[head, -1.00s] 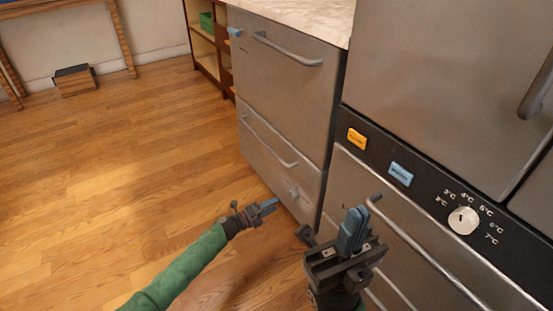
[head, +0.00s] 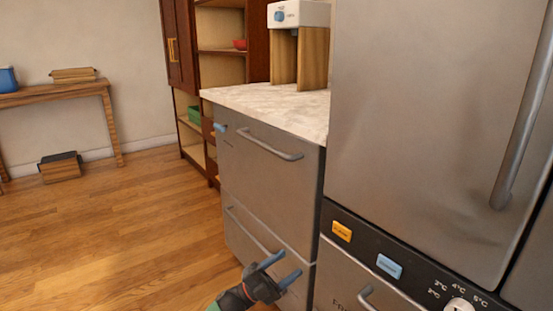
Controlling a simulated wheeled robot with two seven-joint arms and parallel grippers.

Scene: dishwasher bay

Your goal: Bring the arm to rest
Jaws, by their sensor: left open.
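My left gripper (head: 280,270) shows at the bottom centre of the head view, with two blue fingers spread apart and nothing between them. It is in front of the lower drawer of the grey dishwasher (head: 253,170); I cannot tell whether it touches the drawer front. Both dishwasher drawers look closed. The lower drawer's handle (head: 246,231) is just left of and above the gripper. The upper handle (head: 268,145) is free. My right gripper is out of the view.
A steel fridge (head: 425,110) with control buttons stands close on the right. A marble counter (head: 260,103) tops the dishwasher and carries a white-topped dispenser (head: 300,14). A shelf cabinet (head: 221,70) and a wooden table (head: 60,94) stand behind. The wooden floor (head: 100,220) at left is clear.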

